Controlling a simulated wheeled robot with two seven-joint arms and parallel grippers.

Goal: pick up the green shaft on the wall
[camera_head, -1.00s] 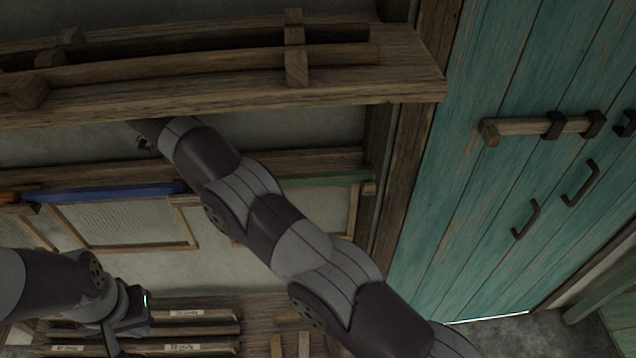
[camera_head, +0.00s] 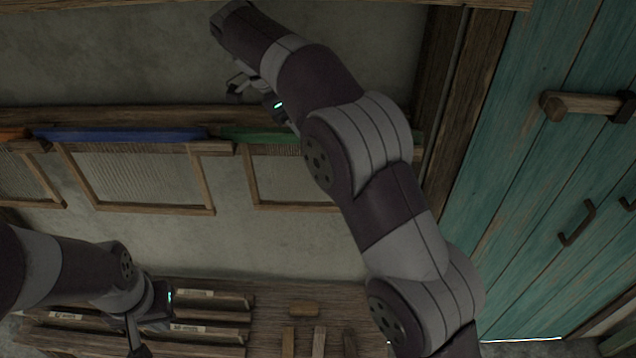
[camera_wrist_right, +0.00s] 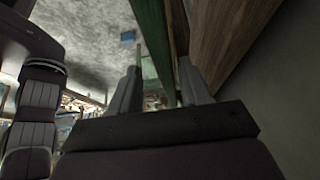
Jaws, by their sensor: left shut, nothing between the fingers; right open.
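The green shaft (camera_head: 250,134) lies along a wooden wall ledge, right of the blue shaft; my right arm hides part of it. In the right wrist view the green shaft (camera_wrist_right: 150,30) runs down from the top, its lower part between the two finger lines. My right gripper (camera_head: 238,90) is open and empty, just above the ledge near the shaft's left part. Its spread fingers also show in the wrist view (camera_wrist_right: 160,78). My left gripper (camera_head: 136,338) is shut and empty at the lower left, far from the shaft.
The blue shaft (camera_head: 120,134) and an orange one (camera_head: 14,134) lie on the same ledge (camera_head: 90,115). Framed panels (camera_head: 150,210) hang below. Wooden racks (camera_head: 210,334) stand low. A teal door (camera_head: 510,190) is at the right. The wall above the ledge is bare.

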